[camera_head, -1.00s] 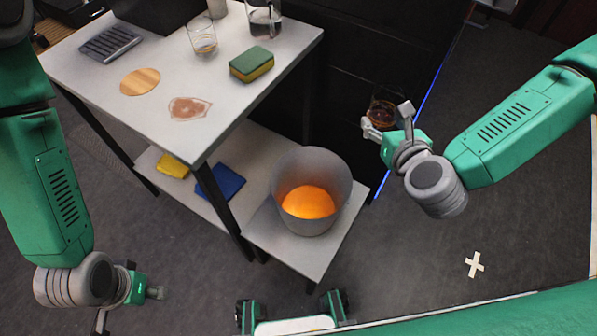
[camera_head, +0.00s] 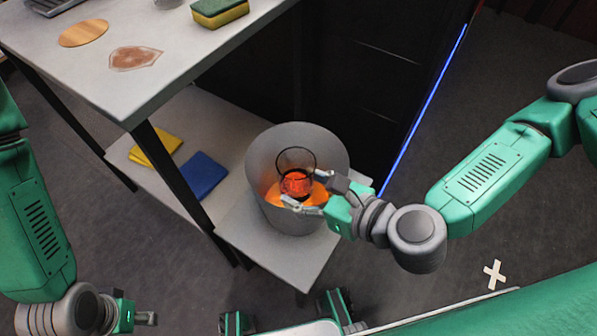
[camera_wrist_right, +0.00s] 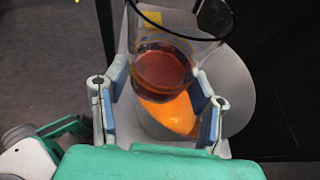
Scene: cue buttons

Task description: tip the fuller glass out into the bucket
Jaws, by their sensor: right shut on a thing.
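A clear glass (camera_head: 296,172) with dark reddish-brown liquid is held by my right gripper (camera_head: 308,190), which is shut on it. From the head camera the glass appears in front of the grey bucket (camera_head: 262,160), over its opening. In the right wrist view the glass (camera_wrist_right: 165,65) sits between the fingers of my right gripper (camera_wrist_right: 160,95), with the liquid low in it. The bucket (camera_wrist_right: 238,85) shows behind and below, with orange inside. I cannot tell any clear tilt of the glass. My left gripper (camera_head: 140,318) is at the lower left, partly cut off, away from everything.
The lower shelf (camera_head: 225,235) carries the bucket, a yellow cloth (camera_head: 156,147) and a blue cloth (camera_head: 198,175). A dark cabinet stands behind.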

